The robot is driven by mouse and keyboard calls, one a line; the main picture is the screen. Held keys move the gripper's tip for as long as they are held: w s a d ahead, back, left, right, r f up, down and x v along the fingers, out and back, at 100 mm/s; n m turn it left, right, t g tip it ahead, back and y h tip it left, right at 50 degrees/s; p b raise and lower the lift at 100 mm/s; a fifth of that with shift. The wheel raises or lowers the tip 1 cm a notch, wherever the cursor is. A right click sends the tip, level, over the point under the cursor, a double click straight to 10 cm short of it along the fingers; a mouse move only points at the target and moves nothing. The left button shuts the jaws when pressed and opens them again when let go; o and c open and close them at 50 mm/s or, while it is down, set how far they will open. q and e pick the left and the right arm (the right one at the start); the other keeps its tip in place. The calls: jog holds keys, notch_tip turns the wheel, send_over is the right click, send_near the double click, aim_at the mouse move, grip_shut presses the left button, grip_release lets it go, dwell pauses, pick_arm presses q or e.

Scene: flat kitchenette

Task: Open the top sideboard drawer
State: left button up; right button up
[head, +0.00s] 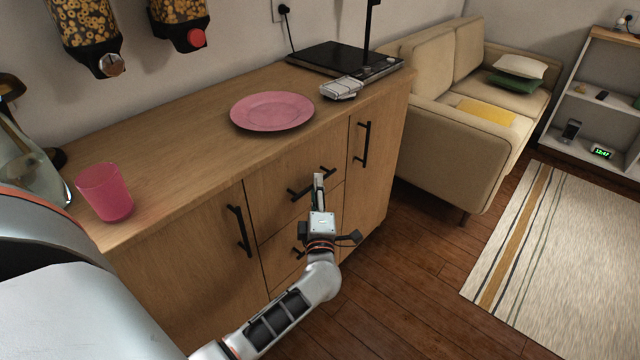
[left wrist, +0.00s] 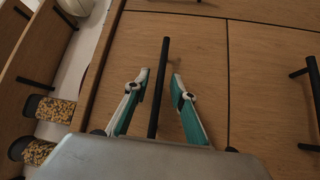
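The wooden sideboard (head: 190,235) has a top drawer (head: 272,200) that appears shut, its front flush with the fronts around it. Its black bar handle (head: 297,194) is partly hidden by my left gripper (head: 318,183) in the head view. In the left wrist view, the handle (left wrist: 157,88) runs between the two parted fingers of my left gripper (left wrist: 160,78), with a gap on each side. The fingers look open and not closed on the bar. The drawer front (left wrist: 203,55) lies behind them. My right gripper is not in view.
On the sideboard top are a pink cup (head: 105,192), a pink plate (head: 272,110), a small pale item (head: 341,88) and a black flat device (head: 345,62). A lower drawer handle (head: 299,252) and door handles (head: 239,230) stick out nearby. Floor (head: 410,270) in front is clear.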

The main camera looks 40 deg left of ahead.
pick_arm(q)
jog(key=shift+x, duration=0.75)
jog(key=shift+w+a, duration=0.1)
jog(key=shift+w, duration=0.1)
grip_shut()
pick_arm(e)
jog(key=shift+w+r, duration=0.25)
